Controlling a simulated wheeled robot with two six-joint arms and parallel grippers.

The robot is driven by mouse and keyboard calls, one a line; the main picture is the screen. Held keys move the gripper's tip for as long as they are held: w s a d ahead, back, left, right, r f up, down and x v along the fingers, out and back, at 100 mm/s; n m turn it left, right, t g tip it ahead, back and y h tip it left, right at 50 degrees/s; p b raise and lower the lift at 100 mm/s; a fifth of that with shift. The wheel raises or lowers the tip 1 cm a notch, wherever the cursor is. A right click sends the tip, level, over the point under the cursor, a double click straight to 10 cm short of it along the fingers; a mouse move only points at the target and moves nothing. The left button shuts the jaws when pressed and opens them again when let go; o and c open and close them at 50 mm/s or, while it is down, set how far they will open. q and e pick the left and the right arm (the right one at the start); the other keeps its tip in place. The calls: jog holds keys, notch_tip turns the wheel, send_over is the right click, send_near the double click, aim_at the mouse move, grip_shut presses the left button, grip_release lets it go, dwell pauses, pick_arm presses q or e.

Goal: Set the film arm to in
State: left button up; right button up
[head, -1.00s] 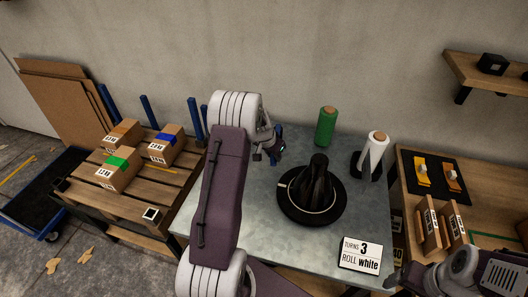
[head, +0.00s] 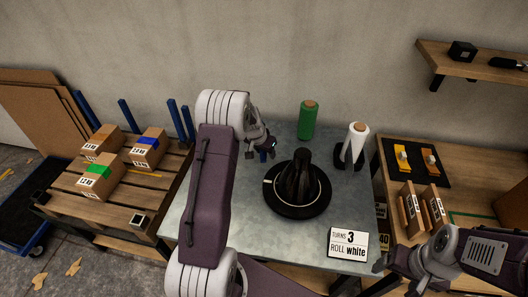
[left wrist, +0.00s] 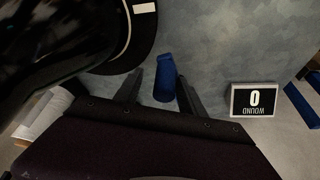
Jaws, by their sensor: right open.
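On the grey table (head: 205,215) a black round turntable (head: 290,210) carries a dark cone-like shape and a pale ring. My left gripper (head: 264,149) is low over the table, behind and left of the turntable. A short blue piece (left wrist: 164,78), perhaps the film arm's handle, stands between its two spread fingers in the left wrist view. A gap shows between the blue piece and the fingers; I see no grip. In the head view the blue piece (head: 267,156) is mostly hidden by the gripper. My right gripper (head: 398,262) is open at the lower right, away from the turntable.
A green roll (head: 308,120) and a white roll (head: 354,143) stand at the table's back right. A sign (head: 348,243) reads turns 3, roll white. A small display (left wrist: 254,100) reads 0 wound. A pallet with boxes (head: 148,148) is left, a wooden bench (head: 460,170) right.

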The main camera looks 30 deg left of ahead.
pick_arm(q)
jog(key=shift+a, duration=0.1)
jog(key=v, duration=0.9)
